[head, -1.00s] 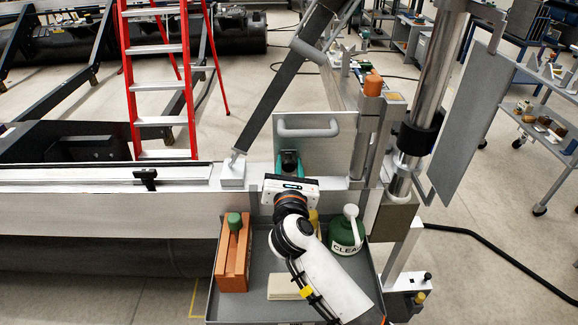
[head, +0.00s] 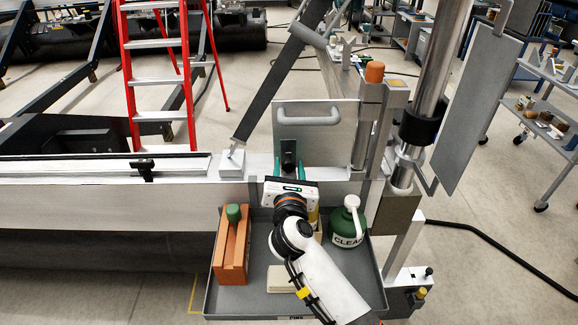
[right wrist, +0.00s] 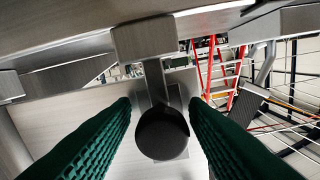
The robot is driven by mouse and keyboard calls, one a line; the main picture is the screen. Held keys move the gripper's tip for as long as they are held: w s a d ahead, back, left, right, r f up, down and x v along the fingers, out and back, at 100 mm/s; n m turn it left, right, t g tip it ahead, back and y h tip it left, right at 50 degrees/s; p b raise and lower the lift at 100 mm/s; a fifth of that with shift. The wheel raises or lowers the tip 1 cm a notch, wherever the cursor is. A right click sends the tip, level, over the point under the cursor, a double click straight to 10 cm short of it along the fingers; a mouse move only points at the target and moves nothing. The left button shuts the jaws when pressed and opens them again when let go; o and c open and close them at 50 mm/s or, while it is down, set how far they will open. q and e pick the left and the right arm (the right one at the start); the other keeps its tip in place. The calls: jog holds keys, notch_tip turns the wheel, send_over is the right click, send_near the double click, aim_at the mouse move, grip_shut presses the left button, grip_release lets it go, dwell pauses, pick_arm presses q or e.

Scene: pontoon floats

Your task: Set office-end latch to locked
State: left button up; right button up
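A black latch part (head: 288,152) stands at the front of a grey upright plate with a bar handle. In the right wrist view its round black knob (right wrist: 162,134) hangs below a metal block on a short stem. My right gripper (head: 288,170) reaches up from the tray side, with its green fingers spread on either side of the latch. The right wrist view shows these fingers (right wrist: 162,105) left and right of the knob, with narrow gaps. The gripper body hides the latch's lower part in the head view. My left gripper is not in view.
A grey tray (head: 250,302) below holds an orange-brown block (head: 232,255) and a green CLEAN bottle (head: 347,228). A second black fitting (head: 144,170) sits on the rail at left. A metal post (head: 430,90) stands close at right. A red ladder (head: 160,82) stands behind.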

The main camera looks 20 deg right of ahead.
jog(key=shift+o, duration=0.5)
jog(key=shift+w+r, duration=0.1)
jog(key=b+v, duration=0.3)
jog(key=v, duration=0.9)
